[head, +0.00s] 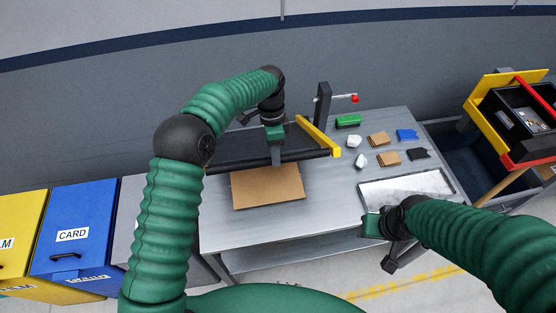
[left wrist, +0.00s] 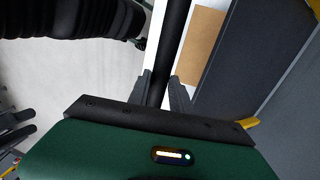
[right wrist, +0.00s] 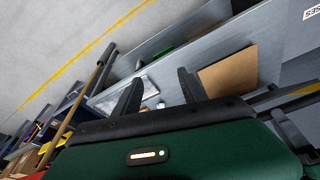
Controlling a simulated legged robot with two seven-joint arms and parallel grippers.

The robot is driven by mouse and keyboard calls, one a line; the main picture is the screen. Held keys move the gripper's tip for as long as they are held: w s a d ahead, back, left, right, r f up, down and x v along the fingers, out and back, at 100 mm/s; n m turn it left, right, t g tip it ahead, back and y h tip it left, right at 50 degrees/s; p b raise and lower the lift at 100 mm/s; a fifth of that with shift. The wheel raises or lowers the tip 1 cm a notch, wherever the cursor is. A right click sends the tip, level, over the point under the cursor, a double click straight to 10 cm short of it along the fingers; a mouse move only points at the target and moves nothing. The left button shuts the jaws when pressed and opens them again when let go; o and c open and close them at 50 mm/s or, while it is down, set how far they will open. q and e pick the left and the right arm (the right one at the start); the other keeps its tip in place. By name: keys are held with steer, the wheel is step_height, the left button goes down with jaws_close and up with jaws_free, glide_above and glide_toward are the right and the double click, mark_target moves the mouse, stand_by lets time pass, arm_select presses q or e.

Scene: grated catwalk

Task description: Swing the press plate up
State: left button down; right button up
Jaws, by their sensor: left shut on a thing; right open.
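The press plate (head: 235,148) is a wide dark panel over the back of the grey table, with a dark bar along its front edge. My left gripper (head: 276,160) is above that front edge. In the left wrist view my left gripper (left wrist: 163,88) is shut on the dark bar (left wrist: 170,40), which runs between its fingers. A brown cardboard sheet (head: 268,190) lies flat in front of the plate; its back edge meets the plate's edge in view. My right gripper (head: 384,238) is open and empty near the table's front right; its fingers show in the right wrist view (right wrist: 158,88).
A yellow bar (head: 318,136) borders the plate's right side, near a dark post (head: 323,105) with a red knob (head: 355,98). Small blocks and crumpled pieces lie at the right, behind a shallow tray (head: 430,183). Bins (head: 75,230) stand left; a cart (head: 515,110) stands right.

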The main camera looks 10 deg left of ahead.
steer(key=shift+f, duration=0.1)
steer(key=shift+c, duration=1)
steer(key=w+f+m, duration=0.1)
steer(key=f, duration=0.1)
steer(key=w+f+m+t, duration=0.1)
steer(key=w+f, duration=0.1)
steer(key=f, duration=0.1)
steer(key=w+f+m, duration=0.2)
steer(key=f, duration=0.1)
steer(key=shift+w+d+t, duration=0.1)
steer(key=shift+d+t, duration=0.05)
steer(key=shift+t, duration=0.15)
jaws_close()
steer(key=w+a+f+m+t+y, duration=0.1)
steer(key=a+f+m+t+y, duration=0.25)
steer(key=a+m, duration=0.35)
steer(key=w+a+f+m+t+y, duration=0.2)
steer(key=a+m+t+y, duration=0.15)
steer(key=a+m, duration=0.4)
steer(key=d+r+m+t+h, duration=0.1)
steer(key=d+r+m+t, duration=0.3)
steer(key=m, duration=1)
steer(key=w+a+r+t, duration=0.1)
steer(key=w+a+r, duration=0.1)
steer(key=w, duration=0.3)
steer(key=w+a+r, duration=0.1)
steer(key=w+a, duration=0.2)
steer(key=w, duration=0.3)
steer(key=shift+w+r+t, duration=0.3)
steer(key=shift+r+t, duration=0.1)
